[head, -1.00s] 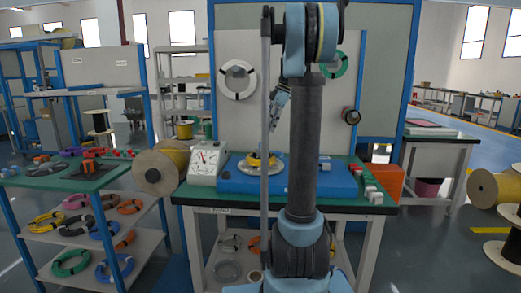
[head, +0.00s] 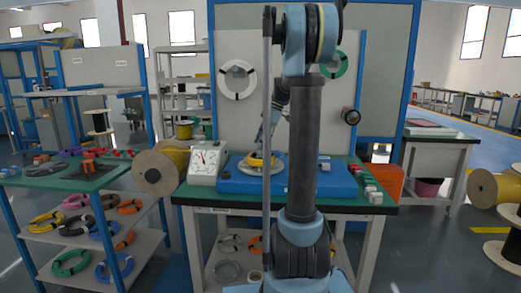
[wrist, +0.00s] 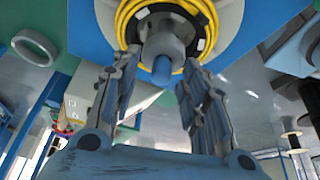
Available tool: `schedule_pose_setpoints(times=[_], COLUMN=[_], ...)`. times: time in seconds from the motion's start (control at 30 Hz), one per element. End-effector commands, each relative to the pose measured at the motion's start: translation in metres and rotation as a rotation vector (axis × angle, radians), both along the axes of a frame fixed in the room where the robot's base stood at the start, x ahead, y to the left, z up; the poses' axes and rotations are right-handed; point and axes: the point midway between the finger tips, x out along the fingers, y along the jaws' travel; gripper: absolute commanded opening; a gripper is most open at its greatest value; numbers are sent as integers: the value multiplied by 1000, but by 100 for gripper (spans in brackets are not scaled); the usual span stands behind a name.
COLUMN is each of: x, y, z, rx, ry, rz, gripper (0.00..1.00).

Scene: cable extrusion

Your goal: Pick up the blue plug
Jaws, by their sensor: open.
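A small blue plug-like end (wrist: 162,71) shows in the wrist view on the near side of a grey round hub (wrist: 165,46). A yellow cable coil (wrist: 128,22) lies around the hub. In the head view the coil (head: 257,162) sits on a round plate on the blue machine; the blue end is too small to tell there. My gripper (wrist: 160,62) is open, its two fingers on either side of the blue end in the picture. Whether they touch it cannot be told. In the head view my gripper is just above the coil, partly hidden by my arm.
The blue machine (head: 333,180) stands on a green-topped workbench (head: 205,194). A white dial gauge (head: 203,164) is at its left and small blocks (head: 375,197) at its right. A white back panel (head: 232,115) rises behind. A wooden spool (head: 157,172) is left of the gauge.

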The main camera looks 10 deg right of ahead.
Motion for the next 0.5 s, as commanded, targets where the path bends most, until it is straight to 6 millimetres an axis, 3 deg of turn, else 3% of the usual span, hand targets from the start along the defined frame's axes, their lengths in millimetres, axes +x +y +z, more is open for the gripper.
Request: schedule_pose_setpoints(times=[0.07,0.23,0.5], x=[0,0,0], y=[0,0,0], z=[0,0,0], rx=[0,0,0], ry=[0,0,0], rz=[0,0,0], gripper=[39,4,4])
